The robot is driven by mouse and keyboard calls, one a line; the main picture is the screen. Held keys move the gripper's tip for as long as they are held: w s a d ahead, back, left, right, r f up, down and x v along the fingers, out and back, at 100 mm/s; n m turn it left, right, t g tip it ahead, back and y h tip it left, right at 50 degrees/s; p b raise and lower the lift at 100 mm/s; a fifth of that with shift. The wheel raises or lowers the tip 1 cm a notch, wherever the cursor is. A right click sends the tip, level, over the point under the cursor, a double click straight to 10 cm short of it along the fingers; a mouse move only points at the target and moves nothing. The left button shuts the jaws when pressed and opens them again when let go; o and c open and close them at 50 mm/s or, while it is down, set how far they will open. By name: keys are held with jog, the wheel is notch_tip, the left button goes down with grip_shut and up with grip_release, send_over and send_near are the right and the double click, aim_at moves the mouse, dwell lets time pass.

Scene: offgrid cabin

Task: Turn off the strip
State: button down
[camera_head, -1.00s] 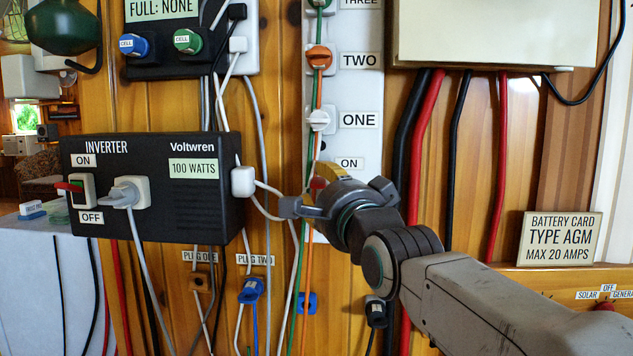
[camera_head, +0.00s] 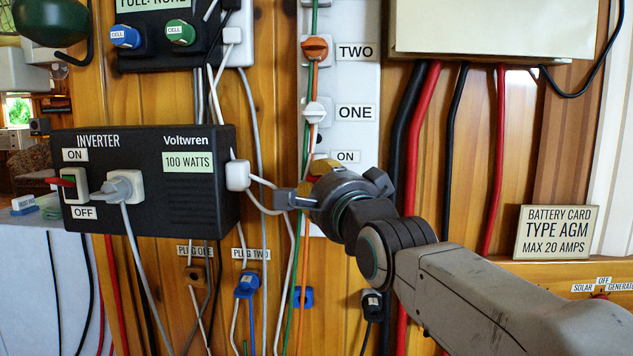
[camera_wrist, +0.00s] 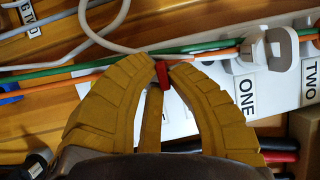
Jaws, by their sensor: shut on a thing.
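The strip (camera_head: 345,185) is a tall white panel on the wooden wall, with sockets labelled ONE and TWO and an ON label at its lower part. My gripper (camera_head: 314,172) is at the strip's lower part, beside the ON label. In the wrist view the strip (camera_wrist: 215,112) lies behind the fingers. My yellow fingertips (camera_wrist: 162,64) are shut on a small red switch (camera_wrist: 163,75). In the head view the gripper mostly hides the switch. A white plug (camera_head: 315,112) sits in socket ONE and an orange plug (camera_head: 315,48) in socket TWO.
Green and orange cords (camera_wrist: 215,50) run close past my fingertips. The black inverter (camera_head: 190,190), with its own red switch, is to the left. Thick black and red cables (camera_head: 424,130) hang to the right. Several plugs hang below, including a blue one (camera_head: 248,285).

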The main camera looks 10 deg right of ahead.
jog(key=f+t+b, duration=0.1)
jog(key=b, duration=0.4)
jog(key=shift+f, duration=0.1)
jog(key=b, duration=0.3)
jog(key=shift+w+f+n+t+b, duration=0.15)
jog(key=shift+n+t+b, duration=0.2)
jog(key=shift+n+t, duration=0.05)
jog(key=shift+b, duration=0.8)
jog(key=shift+a+r+t, duration=0.1)
jog(key=shift+r+t, duration=0.1)
jog(key=shift+t, duration=0.1)
